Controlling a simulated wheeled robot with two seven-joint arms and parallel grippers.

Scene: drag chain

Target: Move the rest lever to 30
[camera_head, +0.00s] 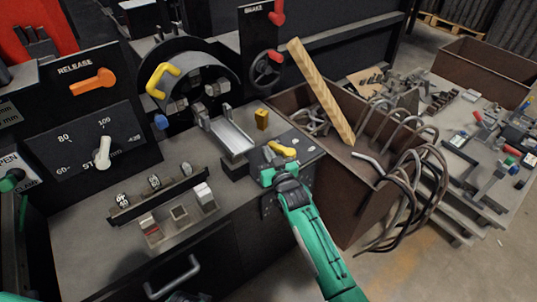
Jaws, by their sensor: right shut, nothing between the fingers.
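A small yellow lever (283,149) lies on a dark plate with small markings at the bench's right end. I cannot read a name or a 30 there, so I cannot tell for sure that it is the rest lever. My right gripper (268,168) is at the near left side of this lever, shut and empty. I cannot tell whether it touches the lever. My green right arm comes up from the lower right and covers part of the plate. My left gripper is not clearly in view.
An orange RELEASE lever (93,83) and a white dial knob (103,152) are on the left panel. A brown bin (355,200) with bent rods and a wooden plank (320,92) are on the right.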

